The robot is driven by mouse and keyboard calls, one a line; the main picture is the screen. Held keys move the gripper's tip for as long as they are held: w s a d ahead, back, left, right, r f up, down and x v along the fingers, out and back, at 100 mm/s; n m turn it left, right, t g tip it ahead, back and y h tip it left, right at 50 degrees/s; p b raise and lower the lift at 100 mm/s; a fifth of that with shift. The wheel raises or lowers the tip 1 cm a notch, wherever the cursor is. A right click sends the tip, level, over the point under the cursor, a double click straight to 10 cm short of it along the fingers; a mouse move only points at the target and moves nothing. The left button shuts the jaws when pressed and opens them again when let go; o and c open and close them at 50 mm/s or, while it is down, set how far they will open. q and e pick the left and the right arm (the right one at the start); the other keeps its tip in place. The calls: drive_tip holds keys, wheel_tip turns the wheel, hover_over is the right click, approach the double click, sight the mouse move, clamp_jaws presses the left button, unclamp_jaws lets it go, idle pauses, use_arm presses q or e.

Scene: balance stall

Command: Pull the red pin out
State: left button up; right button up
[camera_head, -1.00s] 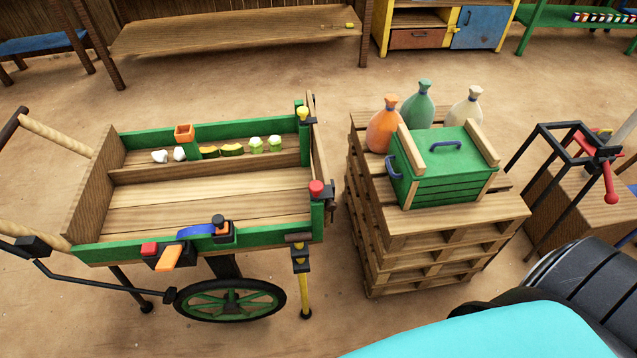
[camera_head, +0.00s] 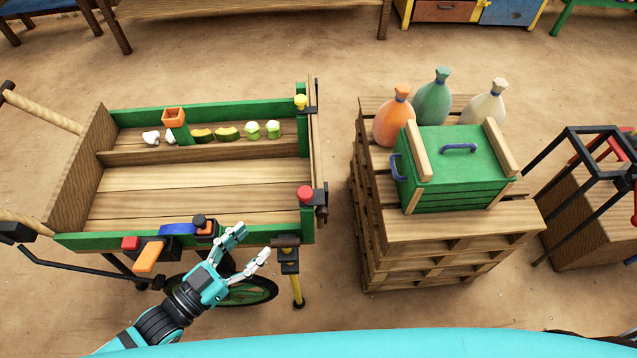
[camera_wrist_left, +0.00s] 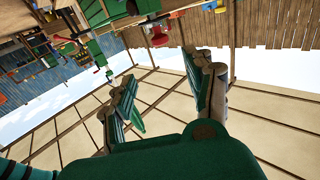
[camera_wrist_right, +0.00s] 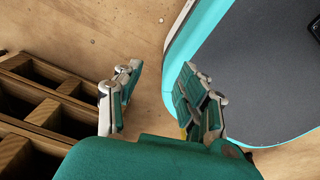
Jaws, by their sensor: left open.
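The red-topped pin (camera_head: 305,193) stands at the front right corner of the green and wooden cart (camera_head: 180,181), beside the tailgate (camera_head: 317,155). A similar pin with a yellow top (camera_head: 301,101) stands at the far right corner. My left gripper (camera_head: 250,243) is open and empty in front of the cart's near side, apart from the red pin and left of it. Its spread fingers also show in the left wrist view (camera_wrist_left: 160,72); I cannot pick out the red pin there. My right gripper shows only in the right wrist view (camera_wrist_right: 158,75), open and empty.
A lever with an orange handle (camera_head: 148,257) and a red block (camera_head: 130,243) are on the cart's near side. A yellow prop leg (camera_head: 297,289) stands below its near right corner. Right of the cart, stacked pallets (camera_head: 445,225) hold a green crate (camera_head: 455,167) and sacks.

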sight(300, 198)
use_arm(q)
drive_tip(key=p+x, duration=0.1)
drive_tip(key=x, duration=1.5)
drive_tip(key=shift+w+d+f, duration=0.1)
drive_tip(key=shift+w+d, duration=0.1)
drive_tip(key=shift+w, duration=0.15)
clamp_jaws()
